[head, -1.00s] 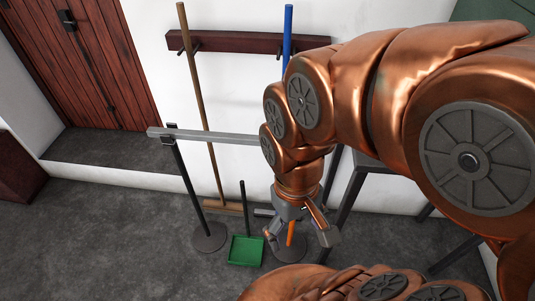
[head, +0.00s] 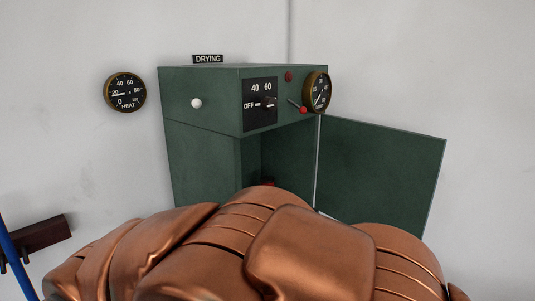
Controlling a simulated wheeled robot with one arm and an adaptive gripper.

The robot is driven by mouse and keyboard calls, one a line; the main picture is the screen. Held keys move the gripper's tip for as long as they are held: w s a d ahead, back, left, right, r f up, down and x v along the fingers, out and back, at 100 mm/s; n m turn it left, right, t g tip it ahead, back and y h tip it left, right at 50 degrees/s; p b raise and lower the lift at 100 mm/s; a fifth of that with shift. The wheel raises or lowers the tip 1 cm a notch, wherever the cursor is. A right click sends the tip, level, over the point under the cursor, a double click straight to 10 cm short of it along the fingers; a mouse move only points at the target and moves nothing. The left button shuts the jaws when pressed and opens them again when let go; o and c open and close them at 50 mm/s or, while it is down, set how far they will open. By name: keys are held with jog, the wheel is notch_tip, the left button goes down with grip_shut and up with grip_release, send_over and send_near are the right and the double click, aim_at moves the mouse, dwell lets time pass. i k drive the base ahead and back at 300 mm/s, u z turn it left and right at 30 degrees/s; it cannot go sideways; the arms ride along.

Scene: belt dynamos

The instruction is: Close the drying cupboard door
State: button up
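The drying cupboard (head: 200,145) is a dark green metal cabinet against the white wall, under a small "DRYING" sign (head: 208,58). Its door (head: 380,170) is a flat green panel that stands open, swung out to the right. The dark inside of the cupboard shows between the body and the door. My copper arm covers the lower part of the cupboard and the bottom of the door. My gripper is not in this view.
A heat gauge (head: 124,92) hangs on the wall at left. A dark wooden rack (head: 42,236) and a blue pole (head: 15,258) are at lower left.

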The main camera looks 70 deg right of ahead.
aim_at(367, 172)
jog(key=z, duration=1.25)
jog(key=k, duration=1.15)
jog(key=z, duration=1.3)
jog(key=i, duration=0.5)
jog(key=z, duration=0.1)
